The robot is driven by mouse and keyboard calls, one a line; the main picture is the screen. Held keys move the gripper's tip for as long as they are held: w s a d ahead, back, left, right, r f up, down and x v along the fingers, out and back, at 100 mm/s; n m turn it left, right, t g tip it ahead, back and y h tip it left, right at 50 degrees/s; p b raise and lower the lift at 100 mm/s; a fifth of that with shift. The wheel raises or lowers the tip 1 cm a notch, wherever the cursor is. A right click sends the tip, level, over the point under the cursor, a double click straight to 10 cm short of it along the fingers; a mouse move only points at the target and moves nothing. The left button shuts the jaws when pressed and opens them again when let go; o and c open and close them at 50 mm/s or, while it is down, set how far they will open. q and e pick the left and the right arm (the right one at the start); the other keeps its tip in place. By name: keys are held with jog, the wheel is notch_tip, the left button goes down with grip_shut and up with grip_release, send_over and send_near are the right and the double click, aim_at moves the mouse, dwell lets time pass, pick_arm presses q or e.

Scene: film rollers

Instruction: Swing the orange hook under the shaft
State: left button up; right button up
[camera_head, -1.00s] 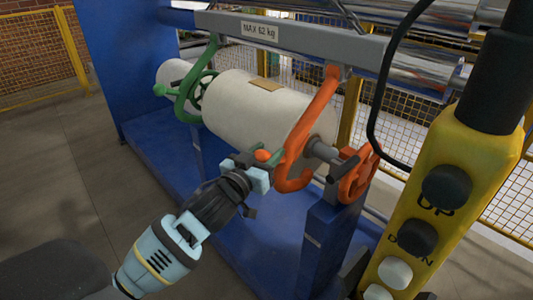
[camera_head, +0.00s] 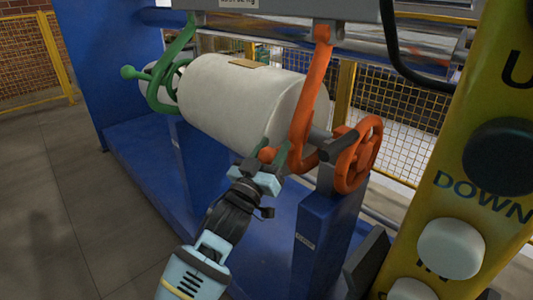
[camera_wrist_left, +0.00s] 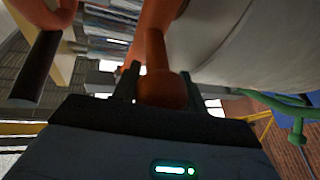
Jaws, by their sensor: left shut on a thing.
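The orange hook (camera_head: 312,85) hangs from the grey beam (camera_head: 285,8) at the near end of the white roll (camera_head: 235,95). Its curved lower part is close to the grey shaft (camera_head: 338,147); I cannot tell whether it is fully under it. My left gripper (camera_head: 268,168) is shut on the hook's round knob (camera_head: 267,154). In the left wrist view the knob (camera_wrist_left: 163,90) sits between the two fingers (camera_wrist_left: 160,88). The green hook (camera_head: 172,60) is at the roll's far end. My right gripper is not seen.
An orange handwheel (camera_head: 358,155) is on the shaft's near end, above a blue post (camera_head: 325,235). A yellow pendant with buttons (camera_head: 465,165) fills the right side, close to the camera. Grey floor (camera_head: 60,200) is clear at left.

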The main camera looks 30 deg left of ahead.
pick_arm(q)
jog(key=shift+w+d+f, duration=0.1)
jog(key=shift+w+f, duration=0.15)
jog(key=shift+w, duration=0.15)
jog(key=o, duration=1.4)
jog(key=shift+w+d, duration=0.1)
jog(key=shift+c, duration=0.2)
